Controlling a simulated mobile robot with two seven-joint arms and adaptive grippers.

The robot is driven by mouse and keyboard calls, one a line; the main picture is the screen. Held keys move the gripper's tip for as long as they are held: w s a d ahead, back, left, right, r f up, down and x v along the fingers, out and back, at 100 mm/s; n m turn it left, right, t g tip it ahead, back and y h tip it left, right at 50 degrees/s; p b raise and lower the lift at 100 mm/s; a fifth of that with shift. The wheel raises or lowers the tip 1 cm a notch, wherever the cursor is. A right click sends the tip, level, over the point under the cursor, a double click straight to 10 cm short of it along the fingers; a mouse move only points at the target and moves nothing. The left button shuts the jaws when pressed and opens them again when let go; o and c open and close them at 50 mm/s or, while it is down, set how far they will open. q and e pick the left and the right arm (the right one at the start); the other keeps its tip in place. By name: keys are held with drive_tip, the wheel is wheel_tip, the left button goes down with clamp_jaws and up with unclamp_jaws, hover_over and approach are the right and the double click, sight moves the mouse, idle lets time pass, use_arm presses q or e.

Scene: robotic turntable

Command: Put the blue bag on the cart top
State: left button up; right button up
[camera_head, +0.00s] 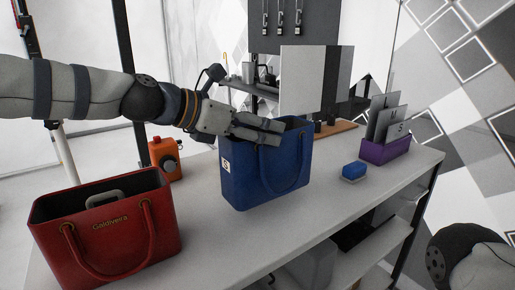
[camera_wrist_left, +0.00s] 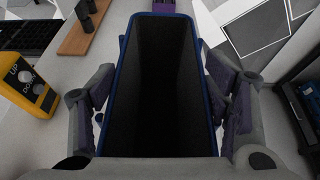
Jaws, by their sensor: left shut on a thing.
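The blue bag (camera_head: 262,180) stands upright over the light table top (camera_head: 330,225), with its handle hanging on the front side and a small white tag on its left edge. I cannot tell whether its bottom touches the surface. My left gripper (camera_head: 262,132) reaches in from the left and is shut on the bag near its top. In the left wrist view the bag's dark open inside (camera_wrist_left: 165,90) lies between the two fingers, which press its sides. My right gripper is out of view. No separate cart can be told apart from this shelved table.
A red bag (camera_head: 110,230) stands at the front left. An orange box (camera_head: 165,158) is behind it. A small blue block (camera_head: 353,171) and a purple holder (camera_head: 385,150) with grey cards are to the right. Shelves lie below. The table's front right is clear.

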use_arm(q)
drive_tip(key=shift+w+f, duration=0.4)
drive_tip(key=shift+w, duration=0.05)
drive_tip(key=f, duration=0.3)
drive_tip(key=shift+w+f+b, duration=0.25)
drive_tip(key=shift+b, duration=0.1)
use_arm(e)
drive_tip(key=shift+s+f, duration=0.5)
use_arm(q)
drive_tip(key=shift+f, duration=0.15)
drive_tip(key=o, duration=1.9)
